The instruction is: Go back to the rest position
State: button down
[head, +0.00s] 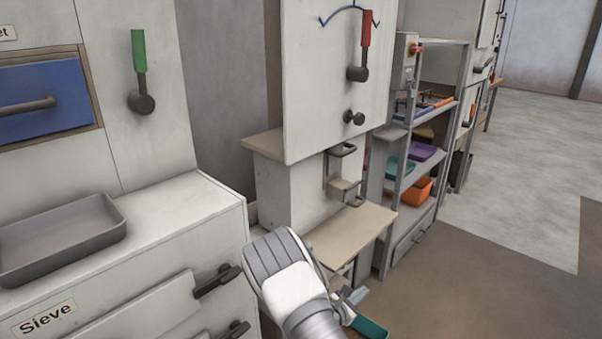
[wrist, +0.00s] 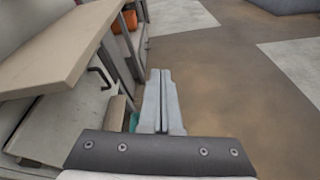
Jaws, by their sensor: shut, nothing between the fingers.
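In the wrist view my gripper (wrist: 160,82) points forward with its two grey fingers pressed together and nothing between them. It hangs over the brown floor, just right of the bagger's beige shelf (wrist: 55,55). In the head view my arm reaches up from the bottom middle, and its wrist partly hides the gripper (head: 352,294). The gripper is low, beside and below the front edge of the bagger's shelf (head: 350,232). A teal object (head: 370,327) shows just below it, mostly hidden.
At left stands the white Sieve cabinet (head: 200,215) with a grey tray (head: 62,235) on top. The bagger panel (head: 325,90) has a red-handled lever (head: 365,45). A grey rack (head: 400,190) with coloured bins stands behind. Open floor (head: 500,260) lies to the right.

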jog(key=s+d+r+m+g, duration=0.4)
jog(key=s+r+m, duration=0.35)
jog(key=r, duration=0.35)
jog(key=s+d+r+m+g, duration=0.4)
jog(key=s+r+m, duration=0.3)
jog(key=r, duration=0.4)
jog(key=s+a+r+m+t+y, duration=0.1)
jog(key=s+a+r+m+y, duration=0.5)
jog(key=s, duration=0.4)
jog(key=s+a+r+m+t+y, duration=0.2)
jog(key=s+a+r+m+y, duration=0.4)
jog(key=s, duration=0.5)
notch_tip(320, 180, up, 20)
jog(key=n+h+p, duration=0.2)
jog(key=p, duration=1.6)
jog(key=shift+w+d+f, duration=0.2)
jog(key=shift+d+f, duration=0.05)
jog(key=shift+d, duration=0.15)
